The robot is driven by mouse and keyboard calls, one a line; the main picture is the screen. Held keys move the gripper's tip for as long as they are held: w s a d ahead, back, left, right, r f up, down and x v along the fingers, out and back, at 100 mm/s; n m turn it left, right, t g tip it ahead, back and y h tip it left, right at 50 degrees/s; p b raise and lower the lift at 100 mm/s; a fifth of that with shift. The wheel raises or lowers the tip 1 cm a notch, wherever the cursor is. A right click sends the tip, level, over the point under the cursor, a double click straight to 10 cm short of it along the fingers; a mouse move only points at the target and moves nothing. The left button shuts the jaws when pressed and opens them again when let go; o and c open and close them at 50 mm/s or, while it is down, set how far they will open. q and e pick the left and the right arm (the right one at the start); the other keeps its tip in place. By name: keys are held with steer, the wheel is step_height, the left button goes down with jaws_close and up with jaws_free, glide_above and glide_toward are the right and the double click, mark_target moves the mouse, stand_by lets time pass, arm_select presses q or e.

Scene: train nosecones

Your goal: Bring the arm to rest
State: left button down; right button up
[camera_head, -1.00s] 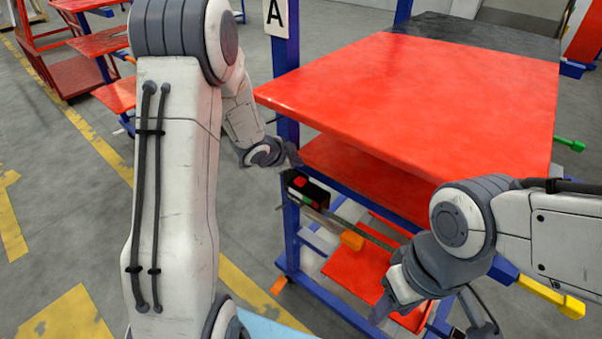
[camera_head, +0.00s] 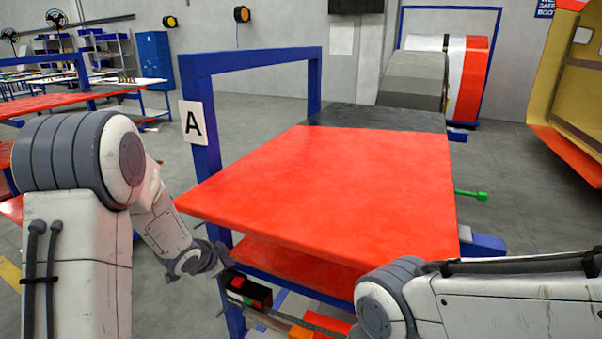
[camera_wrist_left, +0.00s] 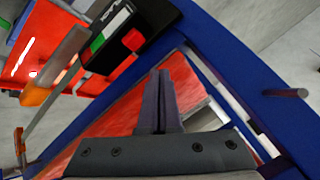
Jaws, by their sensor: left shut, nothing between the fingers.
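My left arm comes in from the left of the head view, and its gripper (camera_head: 220,258) is beside the blue frame under the front left corner of a red-topped table (camera_head: 340,190). In the left wrist view the two dark fingers (camera_wrist_left: 158,88) are together with nothing between them. My right arm (camera_head: 510,295) reaches in from the right edge, over the table's front right side. Its gripper is below the picture and out of sight.
A blue post with an "A" sign (camera_head: 194,122) stands at the table's left. A black box with red and green parts (camera_head: 246,290) is on the frame close to my left gripper; it also shows in the left wrist view (camera_wrist_left: 130,35). The tabletop is clear.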

arm_select(q)
steer(key=s+d+r+n+g, duration=0.1)
steer(key=s+d+n+g, duration=0.15)
steer(key=s, duration=0.45)
steer(key=s+d+r+n+g+y, duration=0.1)
steer(key=s+n, duration=0.3)
steer(key=s, duration=0.3)
steer(key=s+d+r+n+g, duration=0.1)
steer(key=s+d+n+g, duration=0.1)
steer(key=s+n, duration=0.35)
steer(key=s+d+r+m+g, duration=0.1)
steer(key=s+d+r+m, duration=0.1)
steer(key=s+d+m, duration=0.2)
steer(key=s+d+r+m+g, duration=0.2)
steer(key=s+d+m, duration=0.3)
steer(key=s+d, duration=0.4)
steer(key=shift+s+d+r+h, duration=0.15)
steer(key=shift+s+r+h, duration=0.15)
steer(key=shift+s+r, duration=0.5)
steer(key=shift+s+f, duration=0.1)
steer(key=shift+f, duration=0.05)
